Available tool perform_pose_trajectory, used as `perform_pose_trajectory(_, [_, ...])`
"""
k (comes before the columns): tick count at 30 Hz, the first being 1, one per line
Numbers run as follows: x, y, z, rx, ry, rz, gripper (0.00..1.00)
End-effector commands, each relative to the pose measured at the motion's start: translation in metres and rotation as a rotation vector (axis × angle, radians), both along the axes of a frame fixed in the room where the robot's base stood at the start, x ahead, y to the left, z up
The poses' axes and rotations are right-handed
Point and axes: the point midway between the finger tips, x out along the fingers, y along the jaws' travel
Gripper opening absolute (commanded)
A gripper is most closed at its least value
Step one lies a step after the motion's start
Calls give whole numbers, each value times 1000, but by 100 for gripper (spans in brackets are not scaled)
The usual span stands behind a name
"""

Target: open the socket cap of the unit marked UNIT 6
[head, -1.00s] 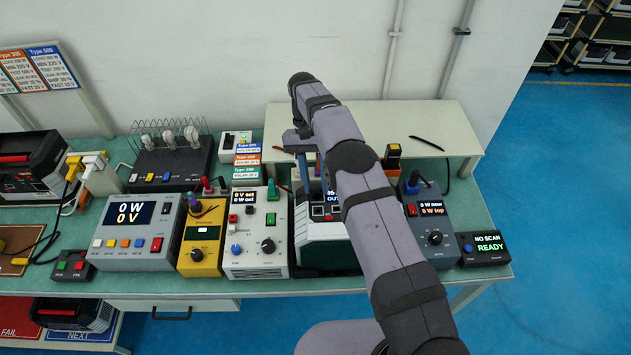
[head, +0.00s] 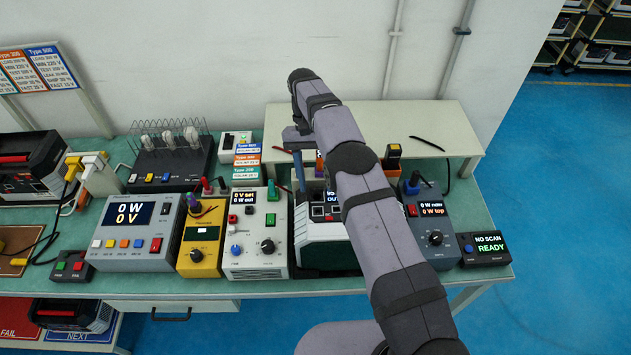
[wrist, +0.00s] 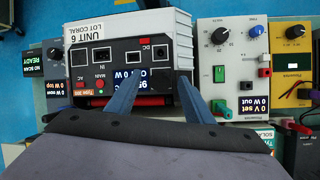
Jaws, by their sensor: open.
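The unit marked UNIT 6 (wrist: 128,25) has a pale ribbed case and a black front panel with several sockets, a red switch and a lit display. It also shows in the head view (head: 325,246), partly behind my arm. My gripper (wrist: 155,77) is open, with its two blue fingers spread over the panel and nothing between them. The right finger lies near the dark square part under the red DC label (wrist: 146,41). I cannot tell whether that part is the socket cap or whether a finger touches it. In the head view one blue finger (head: 299,176) shows behind the unit.
A white supply (head: 256,245) stands close to the unit's left, with a yellow meter (head: 202,240) beyond it. A dark meter box (head: 432,230) and a scanner box (head: 484,247) stand to the right. A raised pale shelf (head: 435,125) lies behind.

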Motion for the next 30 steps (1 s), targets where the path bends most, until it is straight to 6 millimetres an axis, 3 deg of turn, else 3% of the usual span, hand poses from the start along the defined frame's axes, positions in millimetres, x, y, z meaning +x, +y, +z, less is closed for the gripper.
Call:
perform_pose_trajectory(16, [0, 0, 80, 1, -2, 0, 47])
perform_pose_trajectory(30, [0, 0, 93, 1, -2, 0, 47])
